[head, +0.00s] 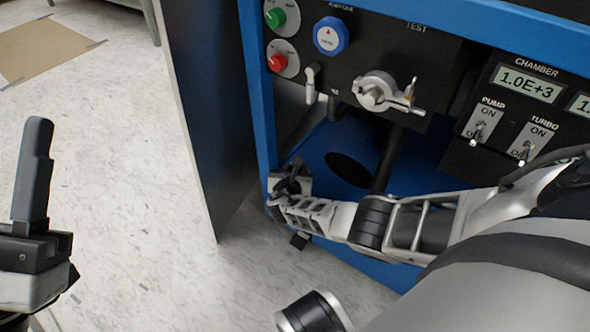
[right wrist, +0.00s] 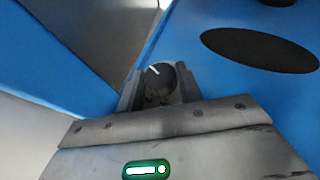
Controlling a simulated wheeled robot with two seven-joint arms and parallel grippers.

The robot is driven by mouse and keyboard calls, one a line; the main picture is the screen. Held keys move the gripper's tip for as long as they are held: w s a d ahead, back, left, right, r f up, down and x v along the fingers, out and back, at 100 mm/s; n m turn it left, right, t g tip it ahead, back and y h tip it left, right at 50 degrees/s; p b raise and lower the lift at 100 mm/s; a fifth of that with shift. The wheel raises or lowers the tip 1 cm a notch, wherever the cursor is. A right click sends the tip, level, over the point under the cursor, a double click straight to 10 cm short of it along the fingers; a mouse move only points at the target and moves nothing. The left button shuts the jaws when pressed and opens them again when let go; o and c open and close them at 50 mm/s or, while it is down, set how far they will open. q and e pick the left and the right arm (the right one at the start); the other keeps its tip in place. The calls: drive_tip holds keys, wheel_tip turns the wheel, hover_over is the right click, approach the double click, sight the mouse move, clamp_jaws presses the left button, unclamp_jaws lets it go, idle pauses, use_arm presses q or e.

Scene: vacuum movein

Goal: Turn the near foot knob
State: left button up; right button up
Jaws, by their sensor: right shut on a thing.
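The near foot knob (right wrist: 158,80) is a dark round knob with a white pointer line, at the blue cabinet's lower front corner in the right wrist view. My right gripper (right wrist: 160,92) has its two fingers on either side of the knob and is shut on it. In the head view my right gripper (head: 290,184) reaches down to that corner, and it hides most of the knob there. My left gripper (head: 38,180) stands at the left edge of the head view, away from the cabinet. One upright dark finger shows, and its jaw opening cannot be made out.
The blue cabinet (head: 257,110) carries a panel with a green knob (head: 284,14), a red knob (head: 279,62), a blue knob (head: 330,36) and a metal valve (head: 375,92). Pump and turbo switches are at right. A dark door panel (head: 203,110) stands left of the corner.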

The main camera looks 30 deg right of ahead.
drive_tip(key=o, duration=1)
